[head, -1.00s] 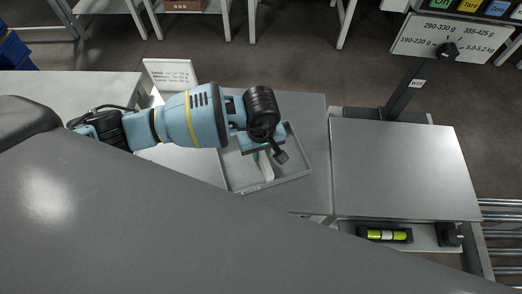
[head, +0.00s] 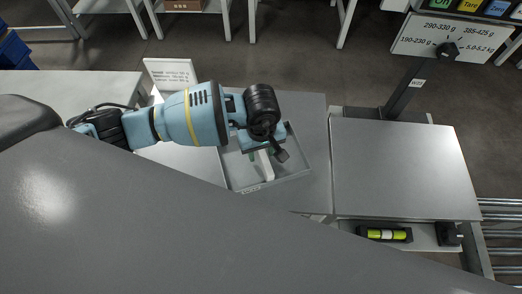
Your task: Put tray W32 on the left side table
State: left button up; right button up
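A shallow grey tray (head: 296,171) lies on a grey tabletop in the middle of the head view. A small label is on its near edge, too small to read. A pale bar (head: 265,168) stands inside the tray. My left gripper (head: 266,152) is over the tray, pointing down at the bar. The wrist hides most of its fingers, so I cannot tell whether they are shut on the bar. A pale table (head: 70,88) stands at the left. My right gripper is not in view.
A sign card (head: 170,73) stands behind my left arm. A spirit level (head: 385,235) sits below the plate. The left table's visible top is clear.

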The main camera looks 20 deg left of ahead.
pick_arm(q)
notch_tip(320, 180, up, 12)
jog(key=shift+f, duration=0.2)
dwell(0.6)
